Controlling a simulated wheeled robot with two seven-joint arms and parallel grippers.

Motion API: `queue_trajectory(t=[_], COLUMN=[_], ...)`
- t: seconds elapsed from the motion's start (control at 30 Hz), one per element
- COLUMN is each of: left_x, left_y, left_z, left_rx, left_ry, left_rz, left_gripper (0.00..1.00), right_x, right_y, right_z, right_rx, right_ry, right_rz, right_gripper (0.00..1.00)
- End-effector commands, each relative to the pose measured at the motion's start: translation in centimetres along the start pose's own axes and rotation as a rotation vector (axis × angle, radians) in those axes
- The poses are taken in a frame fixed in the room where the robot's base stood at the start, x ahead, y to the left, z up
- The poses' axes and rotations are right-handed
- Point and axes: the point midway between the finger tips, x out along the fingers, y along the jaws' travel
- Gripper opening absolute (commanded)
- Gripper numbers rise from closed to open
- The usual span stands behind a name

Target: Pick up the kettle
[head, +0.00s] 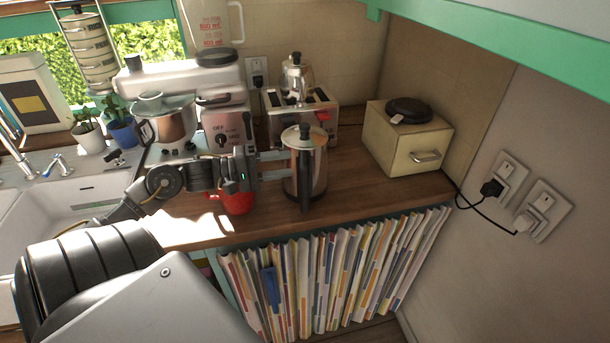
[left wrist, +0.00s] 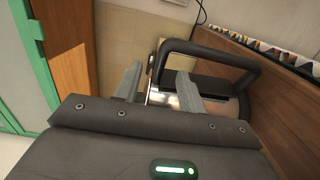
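The kettle (head: 319,165) is a tall metal vessel with a pale lid and a black handle facing the head camera. It stands upright on the wooden counter. My left gripper (head: 284,165) is at its left side, with two fingers reaching toward its body. In the left wrist view, the fingers of the left gripper (left wrist: 158,85) are spread apart. Part of the shiny kettle body shows between them, and the black handle of the kettle (left wrist: 215,49) arches to the right. I cannot tell whether the fingers touch it. My right gripper is not in view.
A red mug (head: 238,203) is just below my left gripper. A toaster (head: 322,118) stands behind the kettle and a cream bread box (head: 392,139) to the right. The counter (head: 360,193) is clear right of the kettle.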

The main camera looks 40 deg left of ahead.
Motion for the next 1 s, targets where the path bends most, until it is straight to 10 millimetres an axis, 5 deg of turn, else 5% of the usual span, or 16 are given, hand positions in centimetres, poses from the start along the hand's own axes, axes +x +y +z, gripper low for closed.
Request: queue_trajectory(t=[0.47, 0.8, 1.0], left_x=[3.2, 7.4, 7.6], left_y=[-0.1, 0.0, -0.2], left_z=[0.0, 0.0, 0.0], left_rx=[0.001, 0.001, 0.000], left_ry=[-0.001, 0.000, 0.000], left_rz=[0.002, 0.002, 0.000], left_gripper=[0.40, 0.40, 0.40], right_x=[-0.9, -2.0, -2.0], right_y=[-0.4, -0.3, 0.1], right_z=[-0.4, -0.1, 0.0], right_rx=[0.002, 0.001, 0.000], right_ry=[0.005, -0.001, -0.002], right_rz=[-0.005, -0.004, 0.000], right_gripper=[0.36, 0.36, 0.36])
